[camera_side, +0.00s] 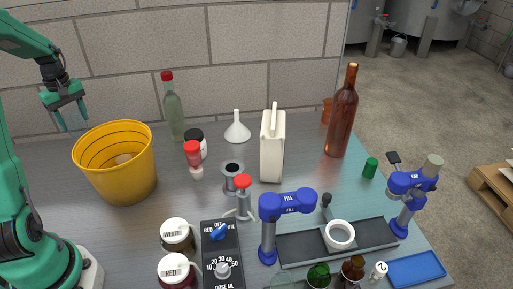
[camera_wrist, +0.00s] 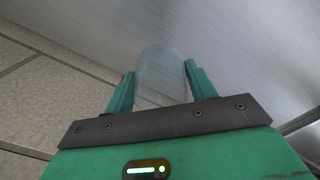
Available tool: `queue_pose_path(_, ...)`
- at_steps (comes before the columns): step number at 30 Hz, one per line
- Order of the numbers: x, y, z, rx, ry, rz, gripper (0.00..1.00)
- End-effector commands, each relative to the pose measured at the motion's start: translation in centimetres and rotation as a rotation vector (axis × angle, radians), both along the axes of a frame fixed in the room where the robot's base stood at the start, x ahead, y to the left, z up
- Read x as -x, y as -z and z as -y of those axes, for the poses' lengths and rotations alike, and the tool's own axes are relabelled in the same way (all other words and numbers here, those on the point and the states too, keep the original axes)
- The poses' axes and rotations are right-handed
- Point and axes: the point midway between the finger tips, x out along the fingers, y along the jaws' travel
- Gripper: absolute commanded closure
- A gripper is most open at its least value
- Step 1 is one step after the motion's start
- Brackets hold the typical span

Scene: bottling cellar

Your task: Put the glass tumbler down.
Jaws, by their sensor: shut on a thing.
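My gripper (camera_side: 73,120) is high at the left in the side view, above and behind the rim of the yellow bucket. In the wrist view my gripper (camera_wrist: 160,73) is shut on the clear glass tumbler (camera_wrist: 161,62), which sits between the two green fingers. The tumbler is pale and see-through, and its far end points at the grey metal surface. In the side view I cannot make out the tumbler against the wall.
The yellow bucket (camera_side: 118,170) stands below my gripper on the metal bench (camera_side: 75,235). A green bottle (camera_side: 173,110), a white funnel (camera_side: 237,130), a white jug (camera_side: 272,148) and a brown bottle (camera_side: 342,115) stand along the back. Jars and filling gear crowd the front.

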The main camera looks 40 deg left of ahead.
Motion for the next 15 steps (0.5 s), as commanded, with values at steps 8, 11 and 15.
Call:
queue_pose_path(8,0.0,3.6,0.0,0.001,0.0,-0.001,0.69)
queue_pose_path(11,0.0,3.9,0.0,0.001,0.0,-0.001,0.69)
queue_pose_path(15,0.0,4.0,0.0,0.0,0.0,0.0,0.69)
